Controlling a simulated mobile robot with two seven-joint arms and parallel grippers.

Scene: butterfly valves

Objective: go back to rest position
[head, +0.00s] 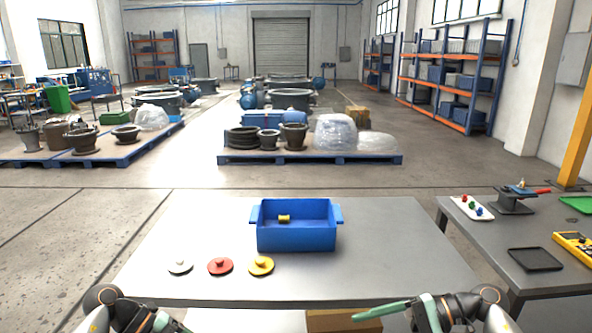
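My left gripper (168,325) is low at the bottom left, partly cut off by the frame edge, in front of the table's near edge. My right gripper (382,310) is at the bottom right, its pale green finger pointing left just off the near edge. Neither shows whether its fingers are apart. A blue bin (296,239) stands on the grey table (390,255), with a small yellow part (284,218) inside. A white disc (180,267), a red disc (220,266) and a yellow disc (261,266), each with a knob, lie in a row in front of it.
A second table at right holds a white tray (471,208) of small coloured parts, a dark red-handled device (514,204), a black tray (535,260) and a yellow meter (575,246). A cardboard box (343,321) is below the near edge. Loaded pallets stand behind on the floor.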

